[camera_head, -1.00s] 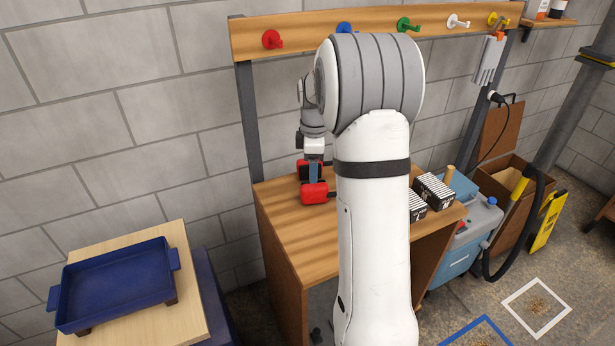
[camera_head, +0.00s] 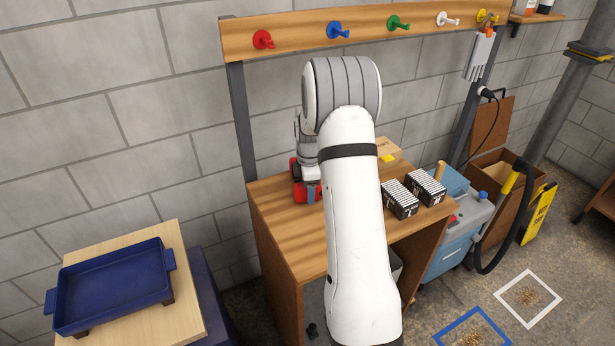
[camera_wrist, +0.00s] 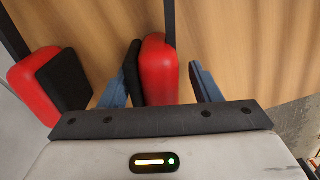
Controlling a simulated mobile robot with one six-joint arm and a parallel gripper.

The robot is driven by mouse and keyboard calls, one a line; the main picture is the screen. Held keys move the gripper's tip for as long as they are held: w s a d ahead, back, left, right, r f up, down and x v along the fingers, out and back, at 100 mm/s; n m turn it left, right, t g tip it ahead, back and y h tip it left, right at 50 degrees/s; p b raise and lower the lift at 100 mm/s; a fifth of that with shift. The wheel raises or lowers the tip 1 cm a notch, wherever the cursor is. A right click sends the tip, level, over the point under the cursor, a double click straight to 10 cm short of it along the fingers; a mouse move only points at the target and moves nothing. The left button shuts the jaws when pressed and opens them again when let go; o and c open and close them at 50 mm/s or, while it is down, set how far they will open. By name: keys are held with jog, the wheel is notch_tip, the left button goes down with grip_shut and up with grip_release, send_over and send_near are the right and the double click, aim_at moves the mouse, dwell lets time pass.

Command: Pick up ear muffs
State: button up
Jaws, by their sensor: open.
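The ear muffs (camera_head: 299,192) are red with black pads and lie at the back left of the wooden desk, partly hidden by my arm. In the wrist view one red cup (camera_wrist: 157,65) with its black pad sits between the two blue fingers of my gripper (camera_wrist: 164,60). The other cup (camera_wrist: 33,82) is outside, to the left. My gripper is open, with one finger on each side of the near cup. I cannot tell whether the fingers touch it. The headband is not clearly seen.
Black-and-white boxes (camera_head: 400,199) and a small yellow item (camera_head: 388,158) are to the right on the desk (camera_head: 285,230). A board with coloured hooks (camera_head: 365,32) runs above. A blue tray (camera_head: 112,287) stands on a separate table at left. The desk's front left is clear.

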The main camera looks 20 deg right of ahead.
jog(key=shift+c, duration=0.3)
grip_shut()
dwell(0.3)
notch_tip(320, 180, up, 10)
jog(key=shift+r+b, duration=0.1)
jog(key=shift+b, duration=0.7)
